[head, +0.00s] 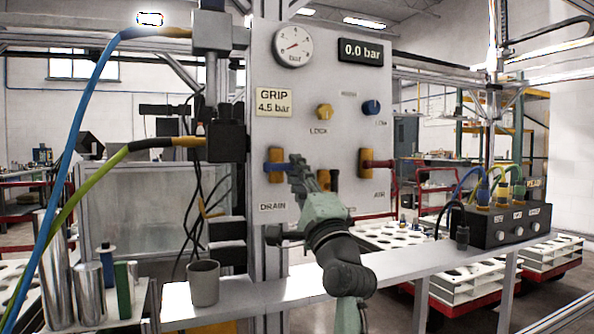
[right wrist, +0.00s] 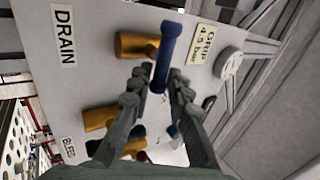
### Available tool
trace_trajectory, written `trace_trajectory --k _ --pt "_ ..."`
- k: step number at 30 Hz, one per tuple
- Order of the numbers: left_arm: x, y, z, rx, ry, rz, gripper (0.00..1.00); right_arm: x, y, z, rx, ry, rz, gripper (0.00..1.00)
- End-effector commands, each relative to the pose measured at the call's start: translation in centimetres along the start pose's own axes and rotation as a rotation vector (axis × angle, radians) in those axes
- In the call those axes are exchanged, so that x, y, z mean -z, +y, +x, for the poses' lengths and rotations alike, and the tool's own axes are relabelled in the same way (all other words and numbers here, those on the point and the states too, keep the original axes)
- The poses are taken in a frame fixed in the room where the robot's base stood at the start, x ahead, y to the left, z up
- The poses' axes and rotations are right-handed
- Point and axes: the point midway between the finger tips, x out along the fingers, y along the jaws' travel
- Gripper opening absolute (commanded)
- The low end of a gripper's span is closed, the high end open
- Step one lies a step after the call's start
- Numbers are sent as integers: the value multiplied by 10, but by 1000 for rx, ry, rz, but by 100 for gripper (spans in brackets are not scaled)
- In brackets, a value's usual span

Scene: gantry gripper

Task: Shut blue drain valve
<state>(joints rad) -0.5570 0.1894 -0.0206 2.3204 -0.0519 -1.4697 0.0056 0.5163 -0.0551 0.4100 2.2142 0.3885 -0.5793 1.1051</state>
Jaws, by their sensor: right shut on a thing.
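The blue drain valve handle (head: 273,167) sits on a brass valve body (head: 276,154) above the DRAIN label (head: 272,206) on the grey panel. The handle lies roughly level in the head view. My right gripper (head: 296,170) is at the handle's right part and hides its end. In the right wrist view, the blue handle (right wrist: 166,55) reaches down between the fingertips of my right gripper (right wrist: 157,86), which is shut on it. The DRAIN label (right wrist: 64,36) shows beside it. My left gripper is not in view.
A red lever (head: 376,164) on brass stands to the right above AIR. Lock knob (head: 325,111), blue knob (head: 371,107), gauge (head: 292,46) and 0.0 bar display (head: 361,50) are above. A grey cup (head: 204,284) stands on the ledge. A black connector box (head: 500,226) is at right.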

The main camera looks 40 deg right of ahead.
Motion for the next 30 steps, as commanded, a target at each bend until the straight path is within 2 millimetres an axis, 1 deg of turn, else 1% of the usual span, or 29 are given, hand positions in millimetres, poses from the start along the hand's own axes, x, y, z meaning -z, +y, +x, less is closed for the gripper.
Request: trace_trajectory --k 8,9,12,19,22,26,30 --pt "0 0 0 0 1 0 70 0 1 0 -2 1 0 0" --pt "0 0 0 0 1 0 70 0 1 0 -2 0 0 23" --pt "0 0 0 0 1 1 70 0 1 0 -2 0 0 34" --pt "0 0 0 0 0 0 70 0 1 0 -1 0 -1 34" --pt "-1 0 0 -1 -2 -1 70 0 1 -4 -1 0 -1 34" --pt "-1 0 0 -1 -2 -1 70 0 2 -20 -3 0 -2 34" --pt "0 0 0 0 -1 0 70 0 2 -46 -5 0 -1 34"
